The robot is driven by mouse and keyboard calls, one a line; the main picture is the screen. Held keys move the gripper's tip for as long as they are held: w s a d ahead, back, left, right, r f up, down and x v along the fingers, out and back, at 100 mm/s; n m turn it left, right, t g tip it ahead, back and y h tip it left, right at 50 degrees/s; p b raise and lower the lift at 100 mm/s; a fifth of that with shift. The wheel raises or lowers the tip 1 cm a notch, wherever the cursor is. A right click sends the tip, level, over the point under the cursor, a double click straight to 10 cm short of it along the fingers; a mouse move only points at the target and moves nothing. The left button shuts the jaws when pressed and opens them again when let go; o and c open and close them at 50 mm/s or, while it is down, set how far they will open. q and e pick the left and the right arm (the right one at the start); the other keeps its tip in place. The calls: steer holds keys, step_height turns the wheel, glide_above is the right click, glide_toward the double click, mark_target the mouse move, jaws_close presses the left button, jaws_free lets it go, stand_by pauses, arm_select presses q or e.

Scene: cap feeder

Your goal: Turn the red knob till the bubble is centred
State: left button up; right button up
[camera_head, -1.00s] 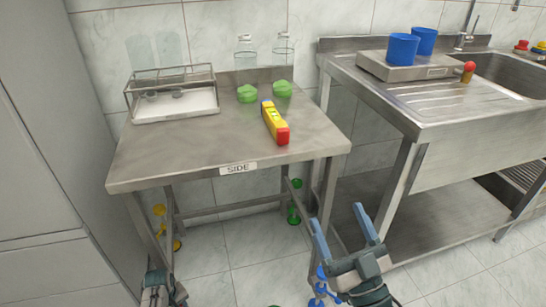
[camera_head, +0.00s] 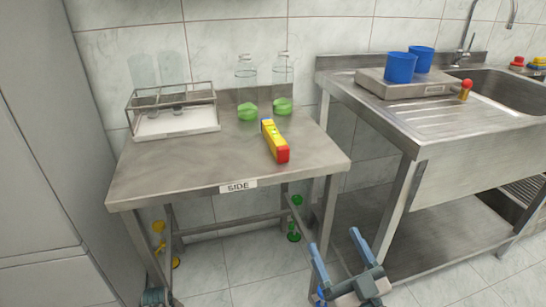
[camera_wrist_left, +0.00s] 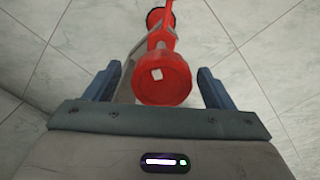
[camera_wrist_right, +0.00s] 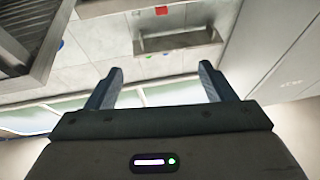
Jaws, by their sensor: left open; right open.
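A red knob (camera_wrist_left: 162,78) on a red post shows in the left wrist view, between the two fingers of my open left gripper (camera_wrist_left: 160,82). Gaps show on both sides of it; I cannot tell how deep it sits between the fingers. In the head view the red knob is not visible, and only a bit of my left wrist shows at the bottom edge. A yellow spirit level (camera_head: 273,140) with a red end lies on the steel table (camera_head: 190,165); its bubble is too small to read. My right gripper (camera_head: 336,241) is open and empty, low in front of the table.
A wire rack with glasses (camera_head: 172,110), two bottles (camera_head: 246,75) and green lumps (camera_head: 247,111) stand at the table's back. Yellow (camera_head: 159,227) and green (camera_head: 294,236) knobs show on the table's legs. A sink bench (camera_head: 420,120) with blue cups (camera_head: 400,68) stands to the right.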

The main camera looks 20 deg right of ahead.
arm_select(q)
steer(key=shift+r+p, duration=0.55)
steer(key=shift+r, duration=0.05)
steer(key=shift+r+p, duration=0.45)
steer(key=shift+p, duration=0.1)
arm_select(e)
step_height(320, 180, down, 12)
steer(key=s+g, duration=0.3)
steer(key=g, duration=0.5)
arm_select(q)
step_height(320, 180, up, 2)
steer(key=p, duration=0.2)
steer(key=shift+r+p, duration=0.25)
steer(key=shift+p, duration=0.1)
steer(key=shift+r+p, duration=0.55)
steer(key=shift+p, duration=0.1)
steer(key=shift+r+p, duration=0.5)
steer(key=shift+p, duration=0.05)
arm_select(e)
steer(key=s+f+g+h, duration=0.1)
steer(key=s+f+g, duration=0.3)
steer(key=s+g, duration=0.3)
steer(key=shift+s+f+g, duration=0.2)
steer(key=shift+f+g, duration=0.2)
steer(key=shift+g, duration=0.2)
steer(key=shift+d, duration=0.1)
